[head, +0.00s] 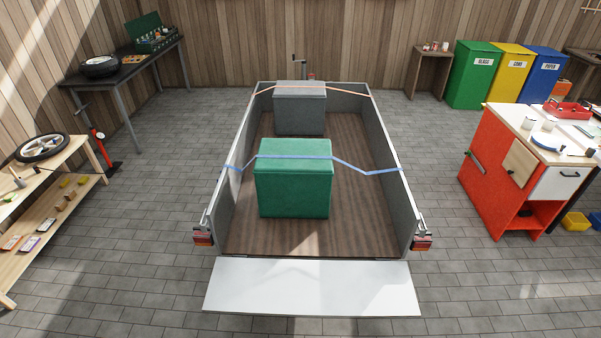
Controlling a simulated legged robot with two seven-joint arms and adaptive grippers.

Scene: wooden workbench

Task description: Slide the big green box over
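The big green box (294,185) sits on the brown wooden floor of a grey trailer (350,225), left of its middle line. A blue strap (345,161) runs from one trailer side wall to the other and passes across the top of the box. A smaller grey box (300,112) stands behind it near the trailer's front, with an orange strap (340,90) across it. The box's back and underside are hidden. Neither of my grippers is in view.
A pale ramp (312,287) lies at the trailer's open rear. Bare trailer floor lies right of the green box and in front of it. A red workbench (492,175) stands at right, a wooden shelf (50,215) at left.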

